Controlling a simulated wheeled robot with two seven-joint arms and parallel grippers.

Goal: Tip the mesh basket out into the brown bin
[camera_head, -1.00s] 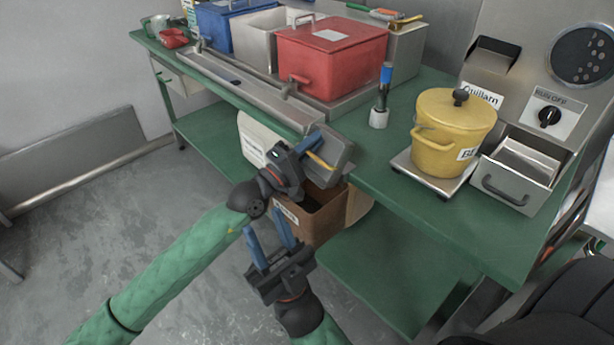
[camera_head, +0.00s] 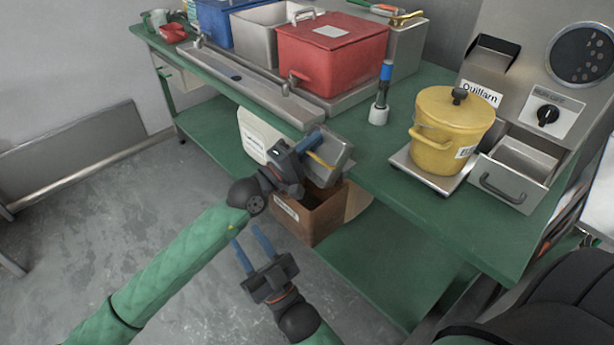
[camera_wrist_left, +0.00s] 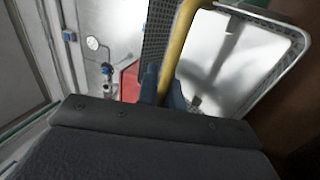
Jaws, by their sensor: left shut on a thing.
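The mesh basket (camera_head: 335,150) is metal with a yellow handle (camera_head: 320,160). My left gripper (camera_head: 311,146) is shut on the handle. In the left wrist view the yellow handle (camera_wrist_left: 178,48) passes between the blue fingers, with dark mesh (camera_wrist_left: 157,30) and a pale metal rim (camera_wrist_left: 262,14) beside it. The basket's contents cannot be made out. The bin's mouth is partly hidden by the basket and my left gripper. My right gripper (camera_head: 247,234) is open and empty, left of and below the bin.
The green bench (camera_head: 400,145) carries a red box (camera_head: 330,60), a yellow pot (camera_head: 450,125) on a scale and a blue-topped tool (camera_head: 381,95). A white container (camera_head: 256,135) stands behind the bin on the lower shelf (camera_head: 380,265). The floor at left is clear.

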